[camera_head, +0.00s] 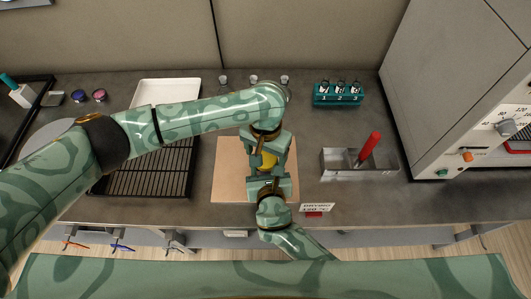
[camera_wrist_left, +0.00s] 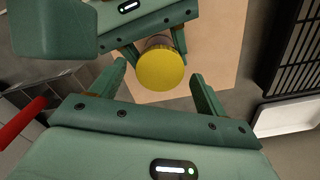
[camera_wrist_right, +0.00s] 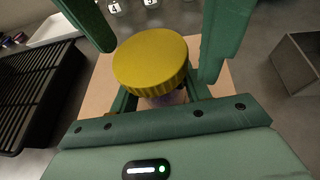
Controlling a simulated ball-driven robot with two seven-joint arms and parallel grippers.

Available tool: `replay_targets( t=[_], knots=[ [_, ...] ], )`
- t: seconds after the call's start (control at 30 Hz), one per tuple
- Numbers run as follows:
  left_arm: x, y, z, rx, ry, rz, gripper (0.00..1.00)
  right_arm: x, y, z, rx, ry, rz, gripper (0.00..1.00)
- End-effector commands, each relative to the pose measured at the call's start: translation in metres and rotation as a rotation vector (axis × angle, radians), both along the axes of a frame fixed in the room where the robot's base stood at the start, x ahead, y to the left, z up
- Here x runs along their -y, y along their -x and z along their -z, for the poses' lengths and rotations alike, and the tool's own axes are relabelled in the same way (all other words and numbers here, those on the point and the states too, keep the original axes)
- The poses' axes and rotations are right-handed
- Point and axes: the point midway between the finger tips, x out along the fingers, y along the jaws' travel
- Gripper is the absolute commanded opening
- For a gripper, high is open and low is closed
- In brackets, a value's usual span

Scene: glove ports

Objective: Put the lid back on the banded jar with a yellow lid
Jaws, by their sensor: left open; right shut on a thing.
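The yellow lid (camera_head: 268,160) shows between my two grippers above the tan mat (camera_head: 226,172). In the left wrist view the round lid (camera_wrist_left: 160,70) lies over the jar body (camera_wrist_left: 155,42), only a strip of which shows. In the right wrist view the ribbed lid (camera_wrist_right: 151,60) hides most of the jar. Its seating on the rim cannot be told. My right gripper (camera_wrist_right: 163,92) is shut on the jar below the lid, from the front. My left gripper (camera_wrist_left: 160,78) is open, its fingers on either side of the lid and apart from it.
A black rack (camera_head: 150,180) and a white tray (camera_head: 165,92) lie left. A metal box (camera_head: 345,165) with a red-handled tool (camera_head: 369,146) stands right. A teal holder (camera_head: 338,97) with numbered items and several small jars are at the back. A grey machine (camera_head: 455,90) bounds the right.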

Motion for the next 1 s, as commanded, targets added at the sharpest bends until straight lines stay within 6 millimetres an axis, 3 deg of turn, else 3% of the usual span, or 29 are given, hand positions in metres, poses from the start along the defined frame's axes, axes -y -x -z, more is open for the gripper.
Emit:
replay_targets(
  t=[0.27, 0.67, 1.0],
  knots=[
    [0.0, -0.001, -0.035, 0.002, 0.001, 0.002, 0.75, 0.0, 0.0, -0.001, 0.001, 0.0, 0.0, 0.0],
    [0.0, 0.0, -0.04, 0.001, 0.0, -0.019, 0.71, 0.0, 0.0, -0.001, 0.001, 0.0, 0.0, 0.0],
    [0.001, 0.001, -0.07, -0.002, 0.001, -0.416, 0.71, 0.0, 0.0, -0.001, 0.001, 0.0, 0.0, 0.0]
  ],
)
